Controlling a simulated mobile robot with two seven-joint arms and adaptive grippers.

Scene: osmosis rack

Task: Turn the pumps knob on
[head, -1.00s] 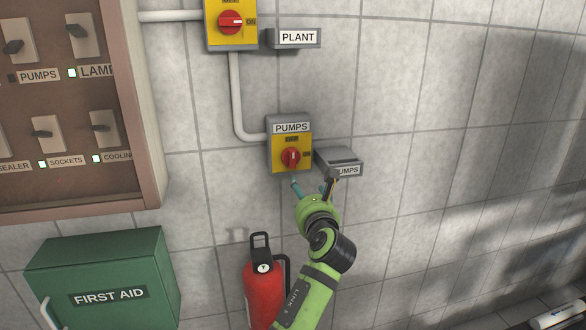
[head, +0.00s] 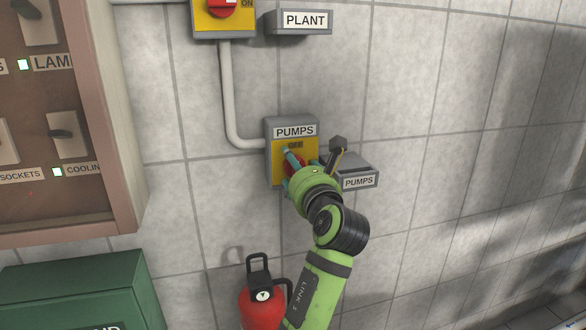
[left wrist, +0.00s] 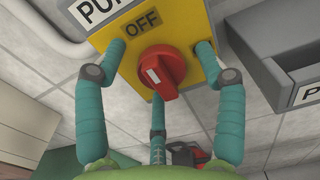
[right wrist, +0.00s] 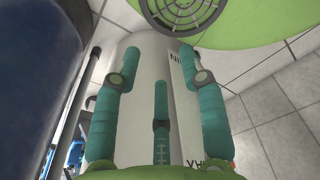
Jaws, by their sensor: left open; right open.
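The pumps switch box (head: 270,150) is yellow and grey, mounted on the wall under a PUMPS label. Its red knob (left wrist: 163,70) shows clearly in the left wrist view, with a white mark on its handle and an OFF label above it. In the head view my gripper partly covers the knob. My left gripper (head: 291,166) is open in front of the box, its fingers spread on both sides of the knob and one below; I cannot tell whether they touch it. My right gripper (right wrist: 160,55) is open and empty before a white cylinder (right wrist: 145,75), outside the head view.
A grey box (head: 355,165) labelled PUMPS juts out right beside my left gripper. The PLANT switch (head: 215,25) and PLANT box (head: 300,22) are above. A fire extinguisher (head: 262,305), green cabinet (head: 80,290) and switch panel (head: 120,150) are below and left. The right wall is clear.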

